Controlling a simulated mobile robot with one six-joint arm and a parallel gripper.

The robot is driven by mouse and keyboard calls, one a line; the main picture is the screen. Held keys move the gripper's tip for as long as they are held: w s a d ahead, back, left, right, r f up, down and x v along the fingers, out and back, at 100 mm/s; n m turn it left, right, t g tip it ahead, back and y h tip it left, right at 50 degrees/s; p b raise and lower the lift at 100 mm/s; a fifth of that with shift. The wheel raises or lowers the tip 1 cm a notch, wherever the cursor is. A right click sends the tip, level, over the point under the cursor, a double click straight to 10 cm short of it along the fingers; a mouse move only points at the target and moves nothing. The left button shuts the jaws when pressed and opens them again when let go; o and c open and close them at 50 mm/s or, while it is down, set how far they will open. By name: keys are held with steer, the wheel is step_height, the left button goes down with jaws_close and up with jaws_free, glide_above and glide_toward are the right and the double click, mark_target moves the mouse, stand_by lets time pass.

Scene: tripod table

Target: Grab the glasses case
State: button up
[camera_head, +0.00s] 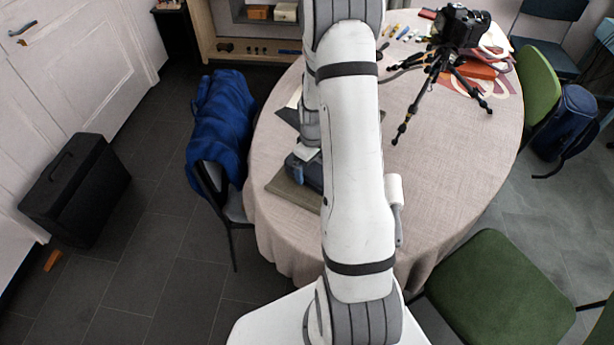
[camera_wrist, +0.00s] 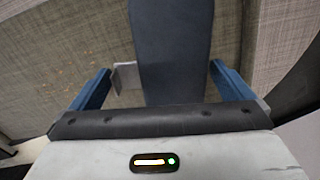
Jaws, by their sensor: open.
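A long, smooth, dark slate-blue object, which looks like the glasses case (camera_wrist: 172,45), stands out in the wrist view. It runs from the top edge down to my gripper's dark front strip, where its near end is hidden. My gripper (camera_wrist: 161,88) has its two blue fingers apart, one on each side of it, with a gap on both sides. In the head view my arm covers the middle of the table. A dark blue shape shows at the arm's left by the mat; I cannot tell whether it is the case or my gripper.
The round table (camera_head: 455,160) has a beige cloth. A grey-brown mat (camera_head: 283,187) lies at its left edge. A black camera (camera_head: 461,25) on a tripod (camera_head: 432,75) stands at the back right. A chair with a blue jacket (camera_head: 220,115) is at the left; a green chair (camera_head: 495,295) is front right.

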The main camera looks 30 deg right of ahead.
steer(key=c, duration=1)
